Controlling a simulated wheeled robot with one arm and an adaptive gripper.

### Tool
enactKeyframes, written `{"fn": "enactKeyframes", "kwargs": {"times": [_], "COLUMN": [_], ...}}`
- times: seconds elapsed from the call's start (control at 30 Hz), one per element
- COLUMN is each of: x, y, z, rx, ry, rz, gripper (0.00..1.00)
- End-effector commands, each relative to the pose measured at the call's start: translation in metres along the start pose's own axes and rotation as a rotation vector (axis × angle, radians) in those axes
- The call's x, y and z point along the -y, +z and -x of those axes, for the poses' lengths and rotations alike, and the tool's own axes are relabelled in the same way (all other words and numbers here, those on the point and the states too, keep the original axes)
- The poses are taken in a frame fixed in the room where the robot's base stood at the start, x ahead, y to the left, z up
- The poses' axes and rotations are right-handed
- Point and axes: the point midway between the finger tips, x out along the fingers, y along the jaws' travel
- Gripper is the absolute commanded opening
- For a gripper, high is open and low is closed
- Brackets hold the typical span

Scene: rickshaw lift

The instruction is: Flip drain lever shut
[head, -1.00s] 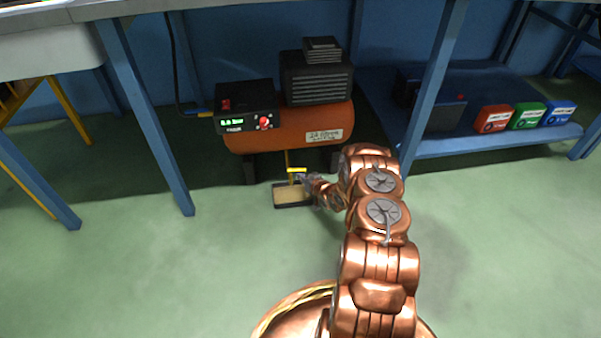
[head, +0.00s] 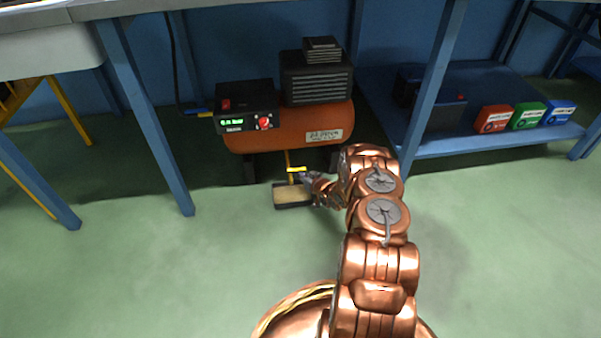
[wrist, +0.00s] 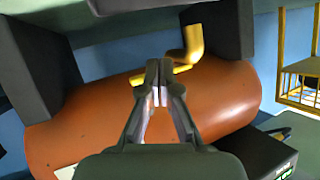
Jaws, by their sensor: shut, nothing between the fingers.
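The drain lever (head: 296,169) is a small yellow bar at the foot of a yellow drain pipe (head: 287,158), under the orange compressor tank (head: 280,137). In the wrist view the lever (wrist: 160,76) lies crosswise just beyond the fingertips, beside the bent yellow pipe (wrist: 192,43). My gripper (head: 302,176) is at the lever's right end in the head view. In the wrist view my gripper (wrist: 158,92) is shut with nothing in it, and its tips overlap the lever's middle. I cannot tell whether they touch it.
A shallow dark-rimmed tray (head: 292,206) lies on the floor below the lever. Dark compressor feet (head: 249,168) stand beside it. A blue table leg (head: 150,120) is to the left and another (head: 432,90) to the right. The green floor in front is clear.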

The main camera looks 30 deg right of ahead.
Motion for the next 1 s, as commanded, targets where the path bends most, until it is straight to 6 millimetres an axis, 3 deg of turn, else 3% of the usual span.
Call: {"fn": "enactKeyframes", "kwargs": {"times": [0.53, 1.0], "x": [0.0, 0.007], "y": [-0.001, 0.006], "z": [-0.001, 0.012], "rx": [0.0, 0.0], "ry": [-0.001, -0.002], "rz": [0.0, 0.0], "gripper": [0.0, 0.0]}}
